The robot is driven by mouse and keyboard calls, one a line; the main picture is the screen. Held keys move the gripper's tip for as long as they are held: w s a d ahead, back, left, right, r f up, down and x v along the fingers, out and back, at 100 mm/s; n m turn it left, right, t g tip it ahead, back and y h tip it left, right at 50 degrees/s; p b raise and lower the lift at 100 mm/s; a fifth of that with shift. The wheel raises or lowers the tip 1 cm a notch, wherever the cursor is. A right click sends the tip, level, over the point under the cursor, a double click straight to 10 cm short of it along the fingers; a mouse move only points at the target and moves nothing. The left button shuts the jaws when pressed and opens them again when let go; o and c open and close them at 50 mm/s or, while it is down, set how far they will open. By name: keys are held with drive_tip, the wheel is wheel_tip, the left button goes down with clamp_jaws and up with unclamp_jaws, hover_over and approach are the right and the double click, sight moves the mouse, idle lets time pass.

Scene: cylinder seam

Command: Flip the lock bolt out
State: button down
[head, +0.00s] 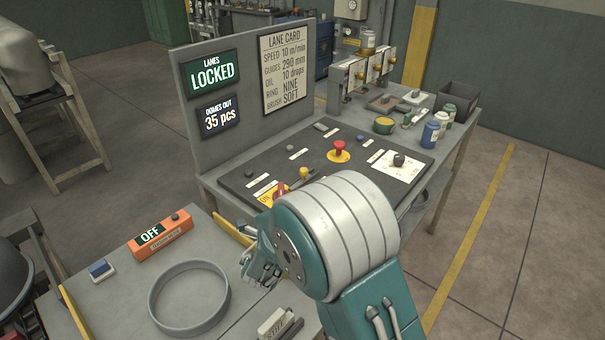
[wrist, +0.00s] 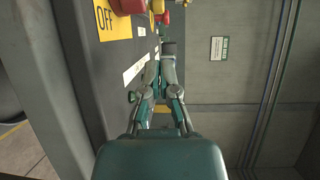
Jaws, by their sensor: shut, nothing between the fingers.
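The dark control panel (head: 320,165) lies on the far bench. On it are a red handle (head: 280,188) on a yellow plate, a small yellow knob (head: 305,173), a red mushroom button (head: 339,150) and a black knob (head: 398,160). I cannot tell which part is the lock bolt. My gripper (head: 262,275) is partly hidden by my wrist, above the near bench and short of the panel. In the wrist view my gripper (wrist: 169,50) is shut and empty, beside the panel face.
A lit sign (head: 211,73) reads LANES LOCKED; another (head: 219,114) reads DOMES OUT 35 pcs. A grey ring (head: 189,298) and an orange box (head: 161,236) marked OFF sit on the near bench. Several jars (head: 435,130) and a dark bin (head: 459,97) stand at the panel's right.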

sight(303, 174)
drive_tip(key=shift+a+f+n, duration=0.2)
drive_tip(key=shift+a+n, duration=0.15)
drive_tip(key=shift+n, duration=0.05)
drive_tip(key=shift+w+d, duration=0.1)
drive_tip(key=shift+d, duration=0.05)
drive_tip(key=x, duration=1.4)
